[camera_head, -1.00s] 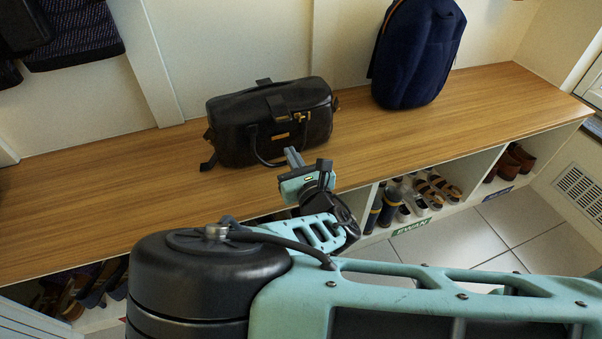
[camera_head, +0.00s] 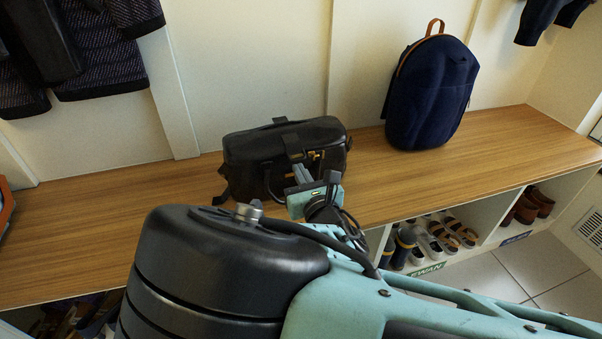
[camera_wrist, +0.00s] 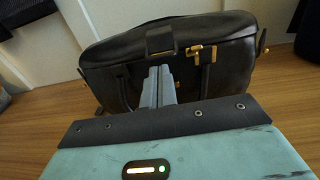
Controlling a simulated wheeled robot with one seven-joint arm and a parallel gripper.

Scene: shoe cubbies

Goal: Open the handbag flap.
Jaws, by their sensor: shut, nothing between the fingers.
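The black handbag (camera_head: 262,150) stands upright on the wooden bench, its front facing me. In the wrist view the handbag (camera_wrist: 225,78) fills the upper middle. Its flap strap (camera_wrist: 160,40) hangs over the top edge at the front, with a gold clasp (camera_wrist: 201,52) to its right. My gripper (camera_head: 299,171) is in front of the bag. In the wrist view my gripper (camera_wrist: 158,72) has its two grey fingers together, with nothing between them, just below the end of the flap strap. I cannot tell whether the tips touch the bag.
A navy backpack (camera_head: 431,95) stands on the bench (camera_head: 500,140) to the right, against the wall. Dark clothes (camera_head: 75,55) hang at upper left. Shoe cubbies with shoes (camera_head: 450,232) lie below the bench.

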